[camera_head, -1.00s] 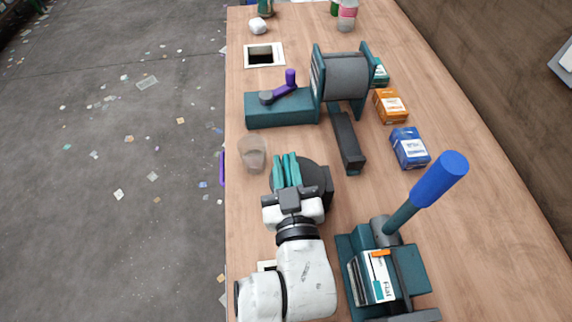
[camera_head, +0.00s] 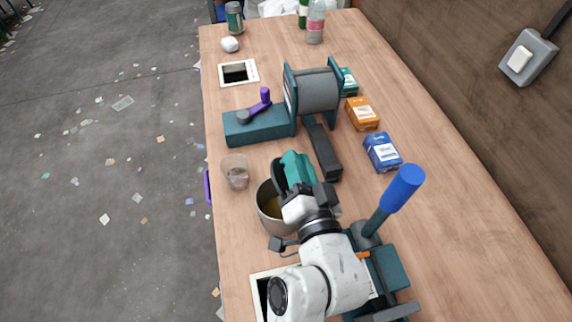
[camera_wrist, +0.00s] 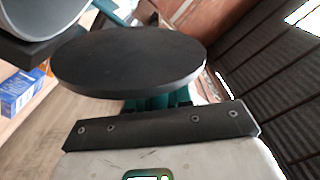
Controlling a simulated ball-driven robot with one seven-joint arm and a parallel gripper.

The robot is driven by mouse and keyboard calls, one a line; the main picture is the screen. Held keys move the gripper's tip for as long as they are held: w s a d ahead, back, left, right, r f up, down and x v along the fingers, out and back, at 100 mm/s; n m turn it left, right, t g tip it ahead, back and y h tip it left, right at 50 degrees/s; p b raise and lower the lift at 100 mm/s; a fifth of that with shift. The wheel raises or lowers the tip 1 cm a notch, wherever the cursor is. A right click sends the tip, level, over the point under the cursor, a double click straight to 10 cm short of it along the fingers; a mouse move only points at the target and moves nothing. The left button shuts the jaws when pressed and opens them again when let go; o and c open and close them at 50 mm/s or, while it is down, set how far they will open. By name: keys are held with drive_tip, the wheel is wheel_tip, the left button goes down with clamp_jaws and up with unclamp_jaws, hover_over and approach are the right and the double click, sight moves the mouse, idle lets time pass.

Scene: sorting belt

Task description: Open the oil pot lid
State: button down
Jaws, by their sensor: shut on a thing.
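The oil pot (camera_head: 268,222) is a grey round pot standing on the table, left of my forearm. Its mouth is uncovered, and yellowish oil shows inside. My gripper (camera_head: 297,168) has teal fingers and is above the pot's far right side. It is shut on the dark round lid (camera_head: 278,176), which is off the pot and tilted. In the wrist view the lid (camera_wrist: 130,62) is a black disc in front of my gripper (camera_wrist: 158,104). The fingers hide where they grip it.
A clear cup (camera_head: 236,172) stands left of the pot. Behind are a teal-framed roller (camera_head: 315,90) with a purple crank (camera_head: 262,100), a blue box (camera_head: 383,152) and an orange box (camera_head: 362,113). A blue-handled lever (camera_head: 402,188) rises at right. The far right tabletop is clear.

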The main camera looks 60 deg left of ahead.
drive_tip(key=shift+w+d+f+m+p, duration=0.2)
drive_tip(key=shift+w+d+m+p, duration=0.1)
drive_tip(key=shift+w+m, duration=0.75)
drive_tip(key=shift+w+d+f+m+p, duration=0.2)
drive_tip(key=shift+w+m, duration=0.5)
drive_tip(key=shift+m, duration=0.6)
drive_tip(key=shift+w+d+f+m+p, duration=0.15)
drive_tip(key=shift+w+d+m+p, duration=0.15)
drive_tip(key=shift+w+m, duration=0.75)
drive_tip(key=shift+s+f, duration=0.1)
drive_tip(key=shift+s, duration=0.05)
drive_tip(key=c, duration=1.1)
unclamp_jaws()
drive_tip(key=shift+r, duration=0.2)
drive_tip(key=shift+r, duration=0.1)
